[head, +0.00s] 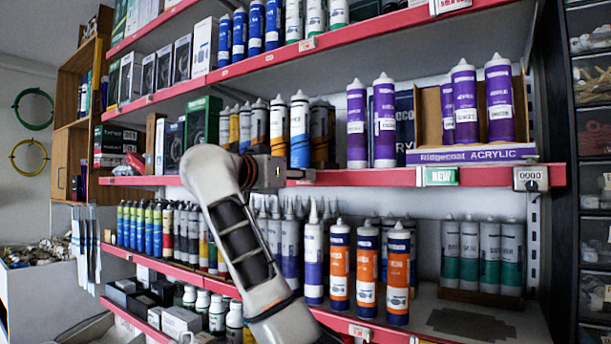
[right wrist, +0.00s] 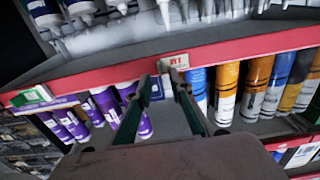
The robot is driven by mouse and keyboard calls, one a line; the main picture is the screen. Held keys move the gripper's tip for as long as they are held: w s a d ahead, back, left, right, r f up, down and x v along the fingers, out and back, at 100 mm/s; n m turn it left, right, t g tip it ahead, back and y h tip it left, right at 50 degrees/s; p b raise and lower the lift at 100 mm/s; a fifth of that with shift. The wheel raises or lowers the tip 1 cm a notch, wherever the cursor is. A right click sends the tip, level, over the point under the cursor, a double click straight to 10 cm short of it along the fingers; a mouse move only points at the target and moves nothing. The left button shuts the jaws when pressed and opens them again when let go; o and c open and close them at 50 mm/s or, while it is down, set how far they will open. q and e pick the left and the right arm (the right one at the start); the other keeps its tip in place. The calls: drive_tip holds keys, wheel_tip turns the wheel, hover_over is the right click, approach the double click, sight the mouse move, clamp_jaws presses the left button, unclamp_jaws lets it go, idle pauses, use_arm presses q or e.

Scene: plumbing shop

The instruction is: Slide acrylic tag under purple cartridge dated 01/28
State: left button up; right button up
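Purple cartridges stand on the middle shelf in the head view: two at its middle (head: 357,140) (head: 384,140), and several in an open box (head: 470,155) marked "Ridgecoat Acrylic" at right. Their dates are too small to read. They show inverted at left in the right wrist view (right wrist: 110,106). My right gripper (head: 308,175) is at the red shelf edge, left of the two middle cartridges. In the right wrist view its fingers (right wrist: 166,76) are apart. A small pale tag with red print (right wrist: 176,61) is at the rail just beyond the fingertips; I cannot tell whether they touch it. My left gripper is out of view.
A green "NEW" tag (head: 440,176) and a white "0000" tag (head: 531,178) are on the same red rail (head: 370,178). The rail between my gripper and the green tag looks clear. Orange cartridges (head: 368,270) stand on the shelf below. Dark drawers (head: 590,130) stand at right.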

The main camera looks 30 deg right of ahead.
drive_tip(key=x, duration=0.2)
drive_tip(key=shift+w+d, duration=0.15)
drive_tip(key=shift+d, duration=0.15)
clamp_jaws()
